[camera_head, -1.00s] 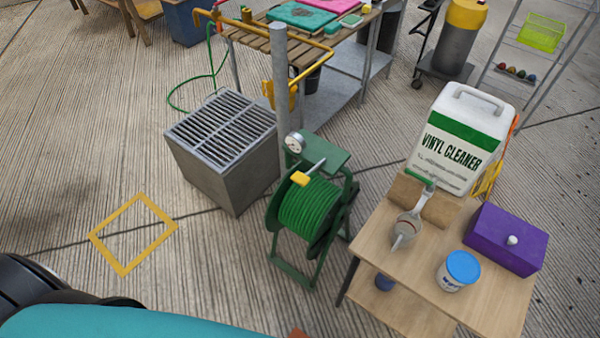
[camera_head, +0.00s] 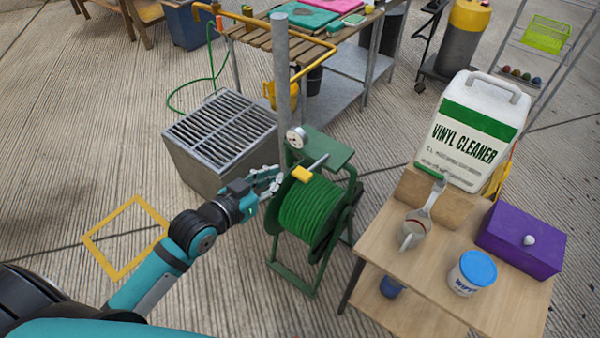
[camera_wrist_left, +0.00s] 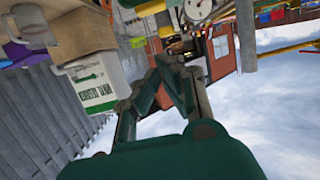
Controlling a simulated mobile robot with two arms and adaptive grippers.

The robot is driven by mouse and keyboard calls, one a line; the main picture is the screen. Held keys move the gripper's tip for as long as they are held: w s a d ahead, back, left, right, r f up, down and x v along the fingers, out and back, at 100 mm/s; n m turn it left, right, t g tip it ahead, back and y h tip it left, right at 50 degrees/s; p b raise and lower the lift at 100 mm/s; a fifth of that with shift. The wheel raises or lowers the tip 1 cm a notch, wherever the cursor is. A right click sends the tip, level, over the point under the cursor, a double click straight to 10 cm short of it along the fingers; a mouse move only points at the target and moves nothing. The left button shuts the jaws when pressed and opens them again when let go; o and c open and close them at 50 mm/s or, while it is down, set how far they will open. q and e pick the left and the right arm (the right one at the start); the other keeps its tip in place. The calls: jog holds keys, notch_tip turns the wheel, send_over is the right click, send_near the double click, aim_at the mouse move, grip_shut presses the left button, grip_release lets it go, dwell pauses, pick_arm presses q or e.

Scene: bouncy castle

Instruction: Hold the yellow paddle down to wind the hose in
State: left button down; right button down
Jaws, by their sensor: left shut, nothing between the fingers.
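The yellow paddle (camera_head: 302,174) sits at the end of a metal lever on the green hose reel (camera_head: 328,252). The green hose (camera_head: 312,212) is wound in thick turns on its drum. My left gripper (camera_head: 274,180) is just left of the paddle in the head view, apart from it in the picture, with its fingers shut and empty. In the left wrist view the shut fingers (camera_wrist_left: 168,72) show in front, and I cannot make out the paddle there. My right gripper is not in view.
A round gauge (camera_head: 297,137) and a grey post (camera_head: 282,85) stand close behind the reel. A grated metal box (camera_head: 195,165) is behind my gripper. A wooden table (camera_head: 395,235) with a scoop, tub and purple box stands right of the reel.

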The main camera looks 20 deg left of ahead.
pick_arm(q)
jog(key=shift+r, duration=0.2)
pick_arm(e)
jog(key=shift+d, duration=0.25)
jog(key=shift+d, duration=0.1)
pick_arm(q)
jog(key=p, duration=0.1)
send_over(300, 178)
notch_tip(300, 178, down, 2)
notch_tip(300, 178, down, 3)
jog(key=shift+f, duration=0.75)
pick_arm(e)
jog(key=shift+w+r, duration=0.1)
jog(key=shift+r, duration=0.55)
